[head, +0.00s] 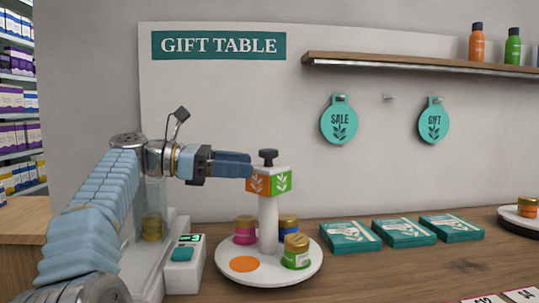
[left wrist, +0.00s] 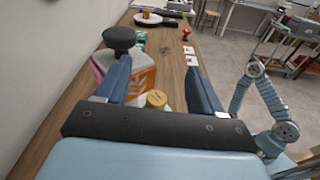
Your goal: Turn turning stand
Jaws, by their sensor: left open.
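The turning stand (head: 268,222) is a white round base and column with a block on top showing orange and green leaf faces, under a black knob (head: 268,157). Jars with gold lids stand on the base: pink (head: 244,232), blue (head: 288,227) and green (head: 296,254). An orange disc (head: 243,264) on the base is bare. My left gripper (head: 251,164) is open, its fingertips at the left of the block. In the left wrist view the block (left wrist: 135,84) and knob (left wrist: 118,38) show by the left finger; contact is unclear. My right gripper is not in view.
A small device with a green display (head: 183,252) stands left of the stand, beneath my left arm. Teal boxes (head: 404,232) lie on the counter to the right. A dark-based round stand (head: 520,222) is at the far right. A shelf (head: 400,62) and hanging tags are above.

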